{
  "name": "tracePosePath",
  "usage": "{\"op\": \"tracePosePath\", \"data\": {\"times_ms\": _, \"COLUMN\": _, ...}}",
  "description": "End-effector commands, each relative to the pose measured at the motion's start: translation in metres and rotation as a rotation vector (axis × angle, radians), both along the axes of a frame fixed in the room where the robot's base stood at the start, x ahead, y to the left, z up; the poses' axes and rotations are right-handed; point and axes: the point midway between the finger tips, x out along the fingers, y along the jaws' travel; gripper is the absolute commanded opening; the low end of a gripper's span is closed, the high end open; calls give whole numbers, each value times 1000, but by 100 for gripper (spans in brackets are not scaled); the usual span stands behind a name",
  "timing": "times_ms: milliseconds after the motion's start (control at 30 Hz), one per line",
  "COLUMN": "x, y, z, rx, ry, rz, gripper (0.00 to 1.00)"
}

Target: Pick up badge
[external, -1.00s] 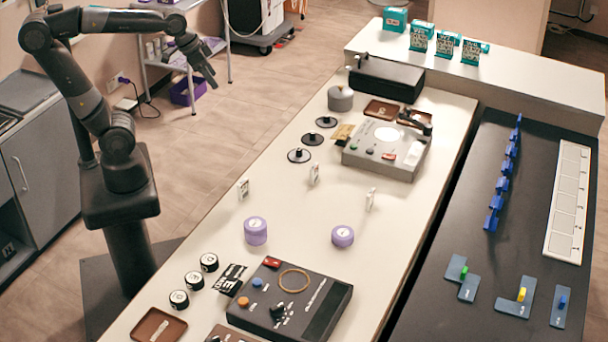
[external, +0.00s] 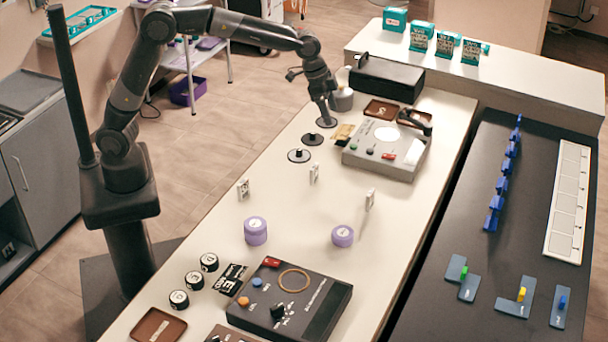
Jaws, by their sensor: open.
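I cannot tell for certain which thing is the badge. Small white upright tags with dark marks stand mid-table: a left tag (external: 243,189), a middle tag (external: 314,173) and a right tag (external: 370,200). A tan card (external: 343,132) lies beside the grey console, and a black-and-white card (external: 231,278) lies near the front. My gripper (external: 325,121) is open and points down at the far left side of the table, just over a black disc and left of the tan card. Its fingertips are small, and contact with the disc cannot be told.
Purple cylinders (external: 256,231) stand mid-table, with bare white tabletop between.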

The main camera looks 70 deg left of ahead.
Motion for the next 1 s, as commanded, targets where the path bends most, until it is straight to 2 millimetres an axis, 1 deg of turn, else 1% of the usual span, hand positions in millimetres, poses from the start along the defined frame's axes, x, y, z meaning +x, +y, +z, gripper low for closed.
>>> {"op": "tracePosePath", "data": {"times_ms": 33, "x": 11, "y": -17, "z": -15, "rx": 9, "ry": 8, "rz": -26, "gripper": 67}}
{"op": "tracePosePath", "data": {"times_ms": 167, "x": 34, "y": -57, "z": -49, "rx": 26, "ry": 17, "rz": -92, "gripper": 67}}
{"op": "tracePosePath", "data": {"times_ms": 200, "x": 39, "y": -70, "z": -60, "rx": 31, "ry": 19, "rz": -113, "gripper": 67}}
{"op": "tracePosePath", "data": {"times_ms": 300, "x": 50, "y": -97, "z": -86, "rx": 43, "ry": 23, "rz": -159, "gripper": 67}}
{"op": "tracePosePath", "data": {"times_ms": 433, "x": 57, "y": -124, "z": -110, "rx": 54, "ry": 25, "rz": -204, "gripper": 67}}
{"op": "tracePosePath", "data": {"times_ms": 500, "x": 59, "y": -132, "z": -119, "rx": 59, "ry": 26, "rz": -219, "gripper": 67}}
{"op": "tracePosePath", "data": {"times_ms": 567, "x": 60, "y": -136, "z": -123, "rx": 60, "ry": 26, "rz": -227, "gripper": 67}}
{"op": "tracePosePath", "data": {"times_ms": 733, "x": 63, "y": -141, "z": -136, "rx": 62, "ry": 28, "rz": -233, "gripper": 67}}
{"op": "tracePosePath", "data": {"times_ms": 1000, "x": 70, "y": -148, "z": -175, "rx": 61, "ry": 26, "rz": -232, "gripper": 67}}
